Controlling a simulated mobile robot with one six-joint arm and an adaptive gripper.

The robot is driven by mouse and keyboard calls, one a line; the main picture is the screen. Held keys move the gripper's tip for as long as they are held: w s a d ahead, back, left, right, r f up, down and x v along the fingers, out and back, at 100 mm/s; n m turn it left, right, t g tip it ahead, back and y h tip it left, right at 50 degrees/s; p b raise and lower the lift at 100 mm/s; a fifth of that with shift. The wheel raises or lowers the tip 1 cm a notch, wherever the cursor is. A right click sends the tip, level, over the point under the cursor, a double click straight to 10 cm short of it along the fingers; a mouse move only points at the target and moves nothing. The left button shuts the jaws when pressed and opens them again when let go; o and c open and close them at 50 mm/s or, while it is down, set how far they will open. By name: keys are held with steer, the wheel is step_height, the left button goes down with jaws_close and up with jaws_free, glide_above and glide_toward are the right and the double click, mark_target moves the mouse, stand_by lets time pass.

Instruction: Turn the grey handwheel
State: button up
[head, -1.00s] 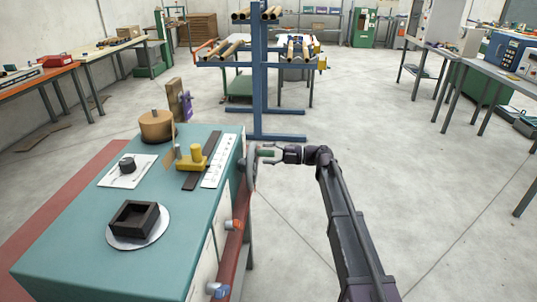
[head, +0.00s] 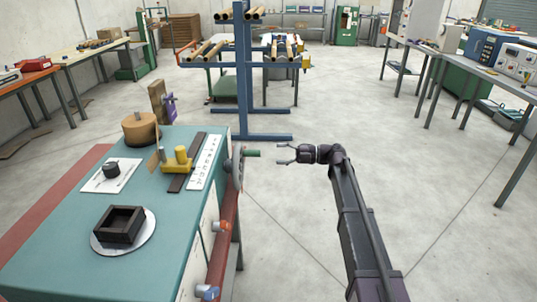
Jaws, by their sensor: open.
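The grey handwheel (head: 238,168) is on the right side of the teal-topped winder bench (head: 70,225), seen nearly edge-on. Its green handle (head: 252,153) sticks out to the right near the top of the wheel. My gripper (head: 281,154) is open and empty, to the right of the handle with a gap between them. Its fingers point left toward the handle. The arm reaches up from the lower right. The far face of the wheel is hidden.
A blue rack (head: 243,90) with cardboard tubes stands behind. The floor (head: 440,200) to the right is clear.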

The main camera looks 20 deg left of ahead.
steer(key=shift+v, duration=1.35)
